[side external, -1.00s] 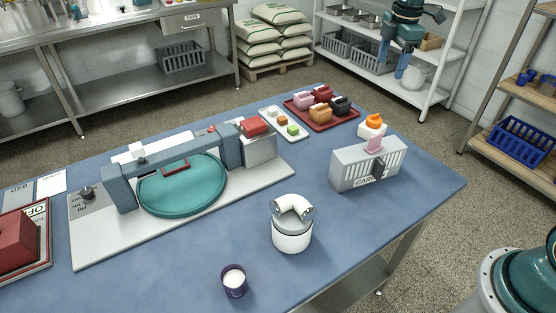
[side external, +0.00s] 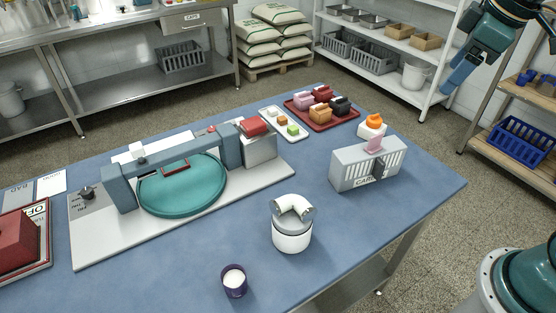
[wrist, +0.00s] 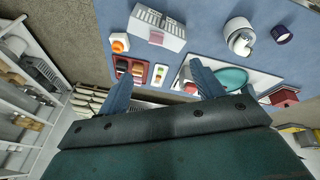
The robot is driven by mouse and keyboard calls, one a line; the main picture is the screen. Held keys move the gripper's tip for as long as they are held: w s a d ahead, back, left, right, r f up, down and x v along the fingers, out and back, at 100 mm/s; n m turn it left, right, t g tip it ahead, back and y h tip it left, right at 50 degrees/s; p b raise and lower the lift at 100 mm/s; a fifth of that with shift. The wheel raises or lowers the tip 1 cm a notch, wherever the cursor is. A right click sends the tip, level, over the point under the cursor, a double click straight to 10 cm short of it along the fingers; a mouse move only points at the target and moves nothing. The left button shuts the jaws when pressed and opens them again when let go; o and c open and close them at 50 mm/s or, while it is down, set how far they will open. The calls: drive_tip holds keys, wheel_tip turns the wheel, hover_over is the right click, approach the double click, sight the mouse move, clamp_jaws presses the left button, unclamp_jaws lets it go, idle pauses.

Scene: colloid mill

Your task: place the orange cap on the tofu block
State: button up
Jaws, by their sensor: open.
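The orange cap (side external: 374,120) sits on top of a white object (side external: 371,131) at the back right of the blue table, behind the grey slotted box. The cap also shows at the upper left of the wrist view (wrist: 117,46). A small white block (side external: 272,114) lies on a small white tray with brown and green blocks. I cannot tell which white piece is the tofu block. My gripper (wrist: 163,88) is open and empty, its two blue fingers spread. In the side view it hangs beyond the table's right side, well apart from the cap.
A grey slotted box (side external: 368,164) with a pink piece stands in front of the cap. A dark red tray (side external: 345,119) holds several coloured blocks. The mill with its teal disc (side external: 182,190), a white canister (side external: 292,236) and a purple cup (side external: 234,281) stand on the table. Its right corner is clear.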

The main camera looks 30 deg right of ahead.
drive_tip(key=s+a+f+m, duration=0.1)
drive_tip(key=s+f+m, duration=0.1)
drive_tip(key=s, duration=0.4)
drive_tip(key=s+a+f+m+t, duration=0.1)
drive_tip(key=s+a+f+m, duration=0.1)
drive_tip(key=s, duration=0.4)
drive_tip(key=shift+f+m+t, duration=0.25)
drive_tip(key=shift+m+t, duration=0.05)
drive_tip(key=shift+m, duration=0.2)
